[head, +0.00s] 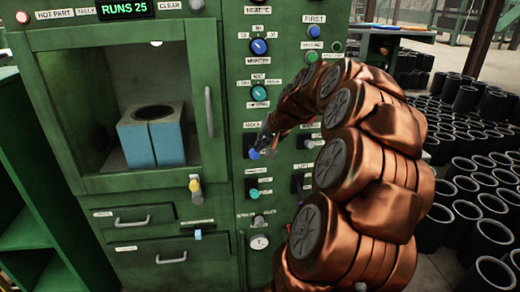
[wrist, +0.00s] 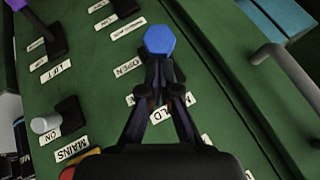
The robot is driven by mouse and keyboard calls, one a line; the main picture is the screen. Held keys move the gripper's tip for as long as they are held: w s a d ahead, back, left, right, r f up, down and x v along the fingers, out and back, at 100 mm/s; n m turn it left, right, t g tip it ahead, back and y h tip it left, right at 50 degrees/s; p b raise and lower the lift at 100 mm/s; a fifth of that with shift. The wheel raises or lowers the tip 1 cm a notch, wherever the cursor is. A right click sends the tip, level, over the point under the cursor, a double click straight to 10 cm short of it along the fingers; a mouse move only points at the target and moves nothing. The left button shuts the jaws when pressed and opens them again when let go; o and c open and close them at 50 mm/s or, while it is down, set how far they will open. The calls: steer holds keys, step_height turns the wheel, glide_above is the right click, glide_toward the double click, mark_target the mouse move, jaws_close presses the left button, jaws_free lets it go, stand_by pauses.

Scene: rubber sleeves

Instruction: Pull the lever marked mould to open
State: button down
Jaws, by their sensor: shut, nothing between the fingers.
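The mould lever has a blue hexagonal knob (wrist: 159,39) in the wrist view. A label reading OPEN is beside it, and a partly covered label, with "LD" visible, is near my fingers. My gripper (wrist: 160,72) is shut and empty, its fingertips right at the near side of the knob; I cannot tell whether they touch it. The lever's shaft is hidden behind the knob and fingers. In the head view the blue knob (head: 253,154) shows on the green panel, with my gripper (head: 262,143) just beside it. A two-part blue mould (head: 151,138) stands in the cabinet window.
Other levers and knobs crowd the panel, including a white-tipped lever (wrist: 46,123) near labels ON and MAINS. A grey cabinet handle (head: 208,111) stands out left of the panel; it also shows in the wrist view (wrist: 285,52). Black sleeves (head: 466,215) cover the floor at right.

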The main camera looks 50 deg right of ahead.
step_height(320, 180, down, 6)
steer(key=s+a+n+t+h+b, duration=0.1)
steer(key=t+h+b, duration=0.2)
steer(key=b, duration=1.4)
steer(key=t, duration=0.2)
steer(key=shift+s+f+t, duration=0.2)
steer(key=shift+s+t, duration=0.1)
steer(key=shift+a+r, duration=0.1)
steer(key=shift+r, duration=0.7)
step_height(320, 180, up, 10)
